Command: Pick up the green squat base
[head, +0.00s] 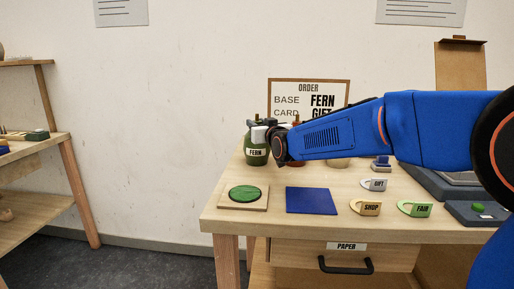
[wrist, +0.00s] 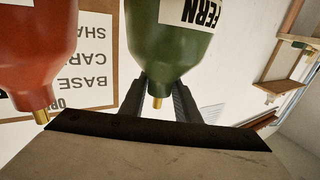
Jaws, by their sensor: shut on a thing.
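The green squat base (head: 257,157) has a white FERN label and is upright at the back left of the table in the head view. It also fills the top middle of the wrist view (wrist: 172,48), where it looks upside down with a brass tip. My gripper (head: 262,130) is at the top of the base. In the wrist view its two dark fingers (wrist: 158,100) are on either side of the narrow brass-tipped end, shut on it. I cannot tell whether the base touches the table.
A red base (wrist: 36,45) stands close beside the green one. An order board (head: 285,88) is behind. On the table (head: 232,222) are a round green pad (head: 245,194), a blue mat (head: 311,201) and tags marked GIFT (head: 378,185), SHOP (head: 368,208) and FAIR (head: 416,209).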

